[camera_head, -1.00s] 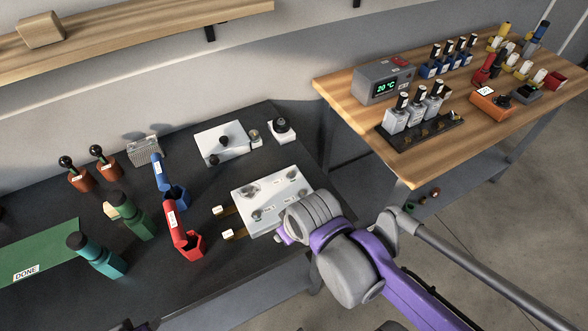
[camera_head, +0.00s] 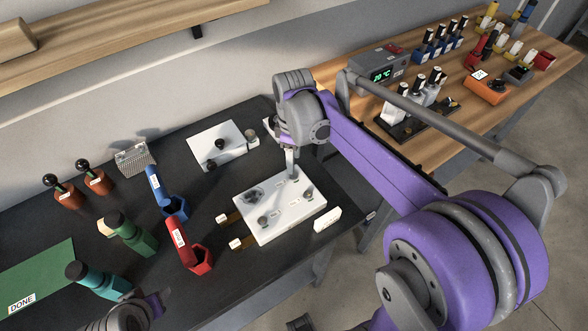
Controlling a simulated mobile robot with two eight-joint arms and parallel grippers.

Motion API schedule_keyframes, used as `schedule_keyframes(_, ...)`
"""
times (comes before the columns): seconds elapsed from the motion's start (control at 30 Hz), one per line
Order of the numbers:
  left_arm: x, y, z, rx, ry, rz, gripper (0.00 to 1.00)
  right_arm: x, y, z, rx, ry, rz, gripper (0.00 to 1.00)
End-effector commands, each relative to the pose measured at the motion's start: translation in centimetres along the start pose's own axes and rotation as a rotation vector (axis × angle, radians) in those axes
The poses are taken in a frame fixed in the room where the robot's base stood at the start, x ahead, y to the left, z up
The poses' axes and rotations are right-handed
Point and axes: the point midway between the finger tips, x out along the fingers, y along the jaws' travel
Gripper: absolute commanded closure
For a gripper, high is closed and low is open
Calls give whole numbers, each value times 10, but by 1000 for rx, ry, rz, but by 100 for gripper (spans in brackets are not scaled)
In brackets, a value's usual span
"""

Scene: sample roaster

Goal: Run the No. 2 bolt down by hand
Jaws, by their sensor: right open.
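A white plate (camera_head: 272,222) with bolt heads and small labels lies on the dark bench. A bolt head (camera_head: 264,222) shows at its front and another (camera_head: 307,194) at its right. The label text is too small to read, so I cannot tell which bolt is No. 2. My right gripper (camera_head: 291,171) points down at the plate's back right corner and is open. It covers that corner, and I cannot tell whether it touches anything. Part of my left arm (camera_head: 125,314) shows at the bottom left edge; its jaws do not show clearly.
A second white plate (camera_head: 232,140) with black knobs lies behind. A small white block (camera_head: 327,219) stands at the right.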

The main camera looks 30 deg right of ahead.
Motion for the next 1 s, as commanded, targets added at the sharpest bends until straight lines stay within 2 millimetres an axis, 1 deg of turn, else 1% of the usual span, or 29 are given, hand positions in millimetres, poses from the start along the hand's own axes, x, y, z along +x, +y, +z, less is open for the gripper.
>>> schedule_keyframes(0.03, 1, 0, 1, 0, -1, 0, 50, 12, 0, 0, 0, 0, 0, 47)
schedule_keyframes(0.1, 2, 0, 2, 0, -2, 0, 50, 24, 0, 0, 0, 0, 0, 47)
schedule_keyframes(0.2, 3, 0, 3, 0, -3, 0, 50, 40, 0, 0, 0, 0, 0, 47)
schedule_keyframes(0.3, 4, 0, 4, 0, -3, 0, 50, 50, 0, 0, 0, 0, 1, 47)
schedule_keyframes(0.47, 4, 0, 4, 0, -3, 0, 50, 58, 0, 0, 1, 1, 1, 47)
schedule_keyframes(0.7, 4, 0, 4, 0, -3, 0, 50, 58, 0, 0, 1, 1, 1, 47)
schedule_keyframes(0.77, 4, 0, 4, 0, -3, 0, 50, 58, 0, 0, 1, 1, 1, 56)
schedule_keyframes(0.8, 4, 0, 4, 0, -3, 0, 50, 58, 0, 0, 1, 1, 1, 63)
schedule_keyframes(0.87, 4, 0, 4, 0, -3, 0, 50, 58, 0, 0, 1, 1, 1, 74)
schedule_keyframes(1.0, 4, 0, 4, 0, -3, 0, 50, 58, 0, 0, 1, 1, 1, 99)
